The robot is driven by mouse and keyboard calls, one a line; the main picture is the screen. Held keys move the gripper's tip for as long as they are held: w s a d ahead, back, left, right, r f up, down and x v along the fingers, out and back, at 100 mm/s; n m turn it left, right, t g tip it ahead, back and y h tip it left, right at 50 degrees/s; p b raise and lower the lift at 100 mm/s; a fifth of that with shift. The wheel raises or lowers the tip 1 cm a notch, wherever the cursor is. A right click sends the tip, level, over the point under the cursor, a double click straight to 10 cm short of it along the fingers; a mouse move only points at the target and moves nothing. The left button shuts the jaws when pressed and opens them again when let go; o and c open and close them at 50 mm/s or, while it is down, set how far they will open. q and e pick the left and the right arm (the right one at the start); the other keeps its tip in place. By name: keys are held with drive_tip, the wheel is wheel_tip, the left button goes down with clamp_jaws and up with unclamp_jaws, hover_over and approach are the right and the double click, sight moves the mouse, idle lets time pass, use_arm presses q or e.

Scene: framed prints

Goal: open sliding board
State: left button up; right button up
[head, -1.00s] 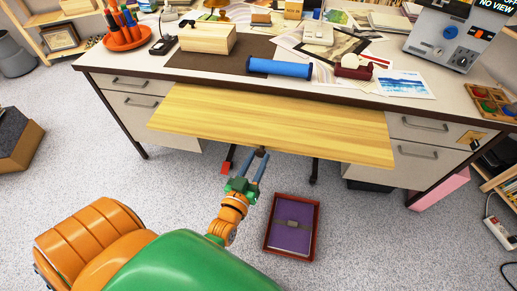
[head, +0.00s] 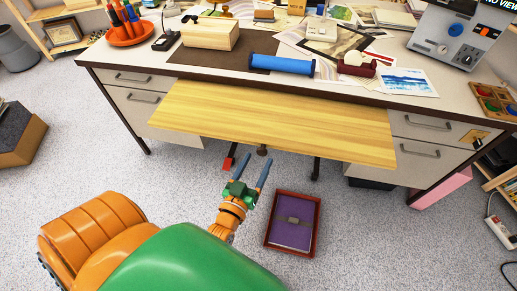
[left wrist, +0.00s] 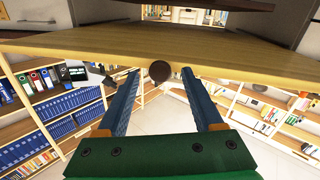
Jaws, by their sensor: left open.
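The sliding board (head: 290,125) is a yellow wooden panel pulled out from under the desk top, sticking out well past the desk's front. A small dark round knob (head: 262,150) sits on its front edge; in the left wrist view the knob (left wrist: 159,71) shows between and beyond the finger ends. My left gripper (head: 255,160) is open, its two blue fingers pointing at the knob from just in front of the board. It looks empty and apart from the knob. In the left wrist view the gripper (left wrist: 158,76) lies below the board's edge. My right gripper is not in view.
The desk (head: 105,55) has drawers on both sides and holds a blue roll (head: 282,64), a wooden box (head: 210,33) and papers.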

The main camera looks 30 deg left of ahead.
use_arm(q)
drive_tip(key=s, duration=0.3)
drive_tip(key=s+d, duration=0.1)
drive_tip(key=s, duration=0.1)
drive_tip(key=shift+s, duration=0.2)
drive_tip(key=s+d+f+m+g+h+p, duration=0.45)
drive_tip(key=s+f+g+p, duration=0.45)
drive_tip(key=f, duration=0.5)
drive_tip(key=s+a+f+g+y+p, duration=0.1)
drive_tip(key=s+f+g, duration=0.1)
drive_tip(key=s+g, duration=0.2)
drive_tip(key=s+a+f+m+g+p, duration=0.1)
drive_tip(key=s+a+f+g, duration=0.1)
drive_tip(key=s, duration=0.8)
drive_tip(key=shift+s+a+f+g+y+p, duration=0.15)
drive_tip(key=shift+s+f+g+y+p, duration=0.25)
drive_tip(key=shift+g, duration=0.5)
